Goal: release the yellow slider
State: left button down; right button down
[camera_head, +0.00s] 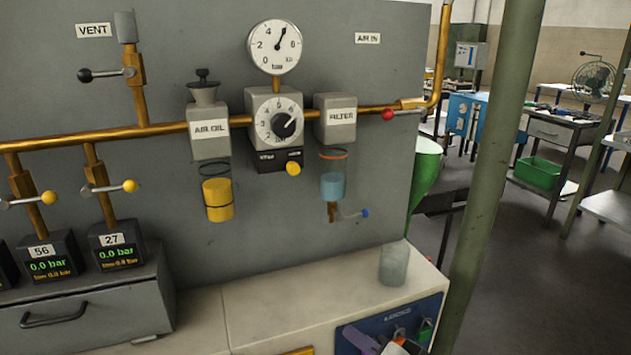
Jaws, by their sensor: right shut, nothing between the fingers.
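A small yellow piece (293,168), which looks like the yellow slider, sits at the lower right of the dark block (270,160) under the regulator (275,120). The block has small labels too small to read. I cannot tell the slider's exact position along the block. The regulator's dial stands above the block, and a round gauge (275,46) stands above that. I cannot make out either of my grippers in this view, and nothing is seen touching the yellow piece.
The AIR OIL unit (209,130) with a yellow bowl (217,200) is left of the regulator; the FILTER unit (336,118) with a blue bowl (333,186) is right. A clear cup (393,264) stands on the bench (290,304). A green post (495,150) rises at right.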

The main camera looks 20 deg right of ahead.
pick_arm(q)
jog(key=shift+w+d+r+b, duration=0.1)
jog(key=shift+w+d+b, duration=0.1)
jog(key=shift+w+b, duration=0.25)
pick_arm(e)
jog(key=w+d+r+m+t, duration=0.1)
jog(key=r+m, duration=0.2)
jog(key=r, duration=0.5)
jog(key=w+d+r+m+t+y, duration=0.1)
jog(key=w+r+m+t, duration=0.1)
jog(key=r, duration=0.7)
jog(key=w+d+r+m+t+y, duration=0.1)
jog(key=r+m, duration=0.3)
jog(key=r, duration=0.4)
jog(key=shift+w+r+t, duration=0.2)
jog(key=shift+w+t, duration=0.05)
jog(key=shift+t, duration=0.05)
send_near(301, 165)
jog(key=x, duration=0.4)
jog(key=shift+w+p, duration=0.2)
jog(key=shift+p, duration=0.15)
pick_arm(q)
jog(key=shift+s, duration=0.25)
pick_arm(e)
jog(key=shift+a, duration=0.35)
